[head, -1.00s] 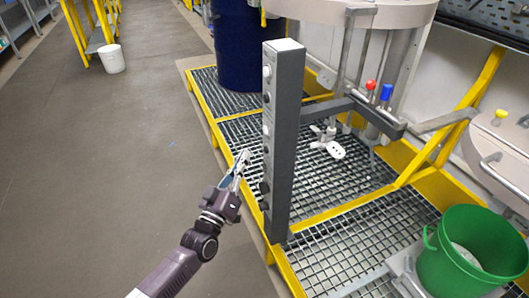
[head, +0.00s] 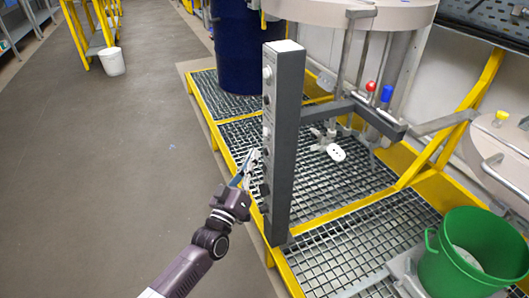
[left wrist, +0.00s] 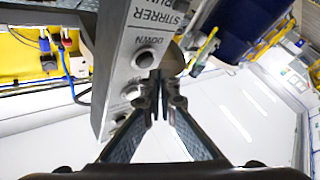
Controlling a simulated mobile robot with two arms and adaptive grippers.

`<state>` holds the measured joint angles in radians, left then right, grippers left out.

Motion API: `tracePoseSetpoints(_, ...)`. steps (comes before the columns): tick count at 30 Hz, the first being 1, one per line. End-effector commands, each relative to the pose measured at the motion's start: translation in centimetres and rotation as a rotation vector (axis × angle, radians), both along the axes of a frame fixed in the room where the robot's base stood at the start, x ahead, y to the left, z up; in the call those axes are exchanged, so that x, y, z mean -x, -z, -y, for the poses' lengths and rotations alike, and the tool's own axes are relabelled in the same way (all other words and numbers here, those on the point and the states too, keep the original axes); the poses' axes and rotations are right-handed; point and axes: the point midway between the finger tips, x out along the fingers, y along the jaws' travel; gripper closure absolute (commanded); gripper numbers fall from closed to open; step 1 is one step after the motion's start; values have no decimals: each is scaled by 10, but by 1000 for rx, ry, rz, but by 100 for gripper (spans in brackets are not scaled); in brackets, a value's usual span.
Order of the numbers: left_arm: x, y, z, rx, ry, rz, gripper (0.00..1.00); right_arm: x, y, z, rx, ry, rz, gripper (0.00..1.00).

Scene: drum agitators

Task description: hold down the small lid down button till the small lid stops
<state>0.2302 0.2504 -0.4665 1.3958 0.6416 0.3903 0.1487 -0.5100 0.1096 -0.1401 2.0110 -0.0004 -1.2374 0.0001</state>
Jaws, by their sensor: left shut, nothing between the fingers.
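A round button (left wrist: 143,60) sits by the DOWN label, and another round control (left wrist: 132,91) is further along. No "small lid" label can be read. My left gripper (head: 252,157) is shut and empty at the panel face. In the left wrist view its fingertips (left wrist: 158,77) are close beside the DOWN button; contact cannot be told.
A blue drum (head: 238,45) stands behind the post. A pale round vessel lid (head: 350,10) is at the top, with red and blue knobs below it. A green bucket (head: 470,250) is at the lower right.

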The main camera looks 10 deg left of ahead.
Motion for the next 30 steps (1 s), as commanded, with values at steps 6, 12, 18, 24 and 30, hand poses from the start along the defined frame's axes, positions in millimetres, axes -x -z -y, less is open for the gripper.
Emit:
tracePoseSetpoints(6, 0, 0, 0, 0, 0, 0, 100, 0, 0, 0, 0, 0, 0, 100)
tracePoseSetpoints(12, 0, 0, 0, 0, 0, 0, 100, 0, 0, 0, -1, 0, 0, 100)
tracePoseSetpoints(18, 0, 0, 0, 0, 0, 0, 100, 0, 0, 0, -1, 0, 0, 100)
tracePoseSetpoints(24, -1, 0, 1, 0, 0, 0, 100, 0, 1, 0, -1, 0, 0, 100)
tracePoseSetpoints(30, -4, 0, 7, 1, 0, 0, 100, 0, -1, 0, -1, 0, 0, 100)
